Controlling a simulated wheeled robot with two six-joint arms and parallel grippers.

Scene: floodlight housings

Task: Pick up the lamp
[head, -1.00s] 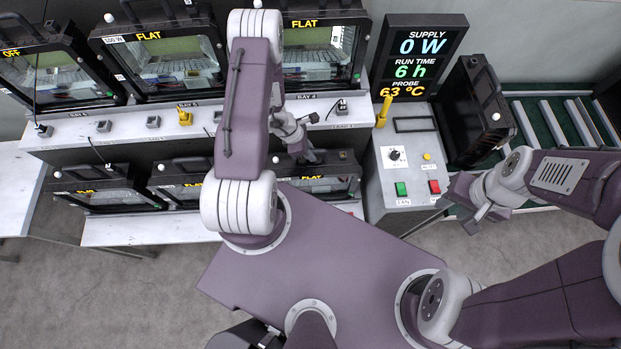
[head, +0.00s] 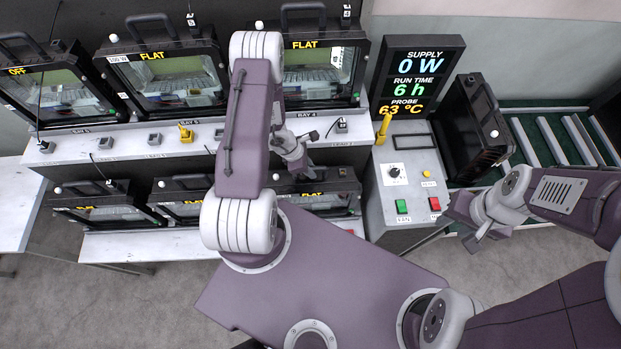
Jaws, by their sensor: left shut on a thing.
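My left gripper (head: 297,162) reaches down in front of the bench and is shut at the top of a dark-framed lamp (head: 335,188) in the lower row, where its carry handle would be. My arm covers the lamp's left part, and the grip itself is mostly hidden. "FLAT" shows on this lamp. Two more lamps stand beside it in the lower row, a middle one (head: 178,210) and a left one (head: 108,210). My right gripper (head: 470,232) hangs empty near the control box, and its jaw opening is unclear.
Upper lamps reading OFF (head: 65,85), FLAT (head: 160,75) and FLAT (head: 322,70) stand on the bench (head: 125,165). A supply display (head: 415,75) stands behind the control box (head: 405,170).

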